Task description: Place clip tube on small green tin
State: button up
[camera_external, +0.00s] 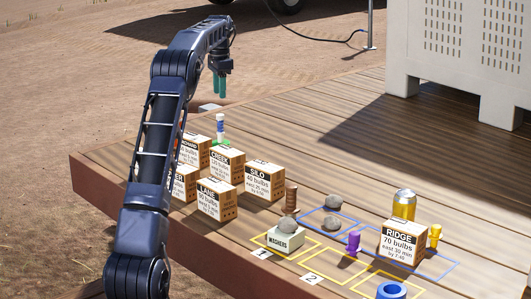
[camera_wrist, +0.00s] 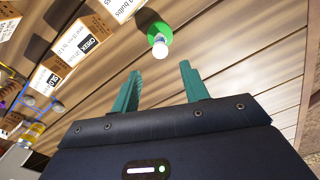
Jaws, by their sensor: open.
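A slim white-and-blue tube (camera_external: 220,123), which looks like the clip tube, stands upright on a small green tin (camera_external: 216,142) behind the cartons. In the wrist view the tube's white top (camera_wrist: 160,50) shows end-on against the green tin (camera_wrist: 158,32), so the tube sits within the tin's outline. My gripper (camera_external: 219,92) is above the tube, fingers pointing down. It also shows in the wrist view (camera_wrist: 158,70), with its two teal fingers spread apart, nothing between them, and the tube beyond the fingertips. The tin's lower part is partly hidden by a carton.
Labelled cartons (camera_external: 227,164) stand close in front of the tin. Farther right are a MATCHERS box (camera_external: 285,240) with a stone, a brown cylinder (camera_external: 291,195), a purple piece (camera_external: 353,243) and the RIDGE carton (camera_external: 403,243). Bare deck lies behind the tin.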

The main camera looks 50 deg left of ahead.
jog(key=s+d+r, duration=0.2)
jog(key=d+r, duration=0.1)
jog(key=d, duration=0.3)
jog(key=s+d+r+n+t, duration=0.1)
jog(key=s+d+r, duration=0.1)
jog(key=d+r, duration=0.35)
jog(key=s+d+r, duration=0.2)
jog(key=d, duration=0.6)
jog(key=s+d+r+n+t, duration=0.1)
jog(key=s+d, duration=0.5)
jog(key=d, duration=0.2)
jog(key=s+d+r, duration=0.1)
jog(key=s+d, duration=0.4)
jog(key=d, duration=0.3)
jog(key=s+d+f+n+t, duration=0.1)
jog(key=s+d+f, duration=0.2)
jog(key=s+d, duration=1)
jog(key=s+d+f, duration=0.2)
jog(key=s+f, duration=0.3)
jog(key=s, duration=0.3)
jog(key=s+d+f+n+t, duration=0.1)
jog(key=s+d+f, duration=0.1)
jog(key=s+f, duration=0.4)
jog(key=s, duration=0.3)
jog(key=shift+s+d+n+t, duration=0.25)
jog(key=shift+s+n+t, duration=0.05)
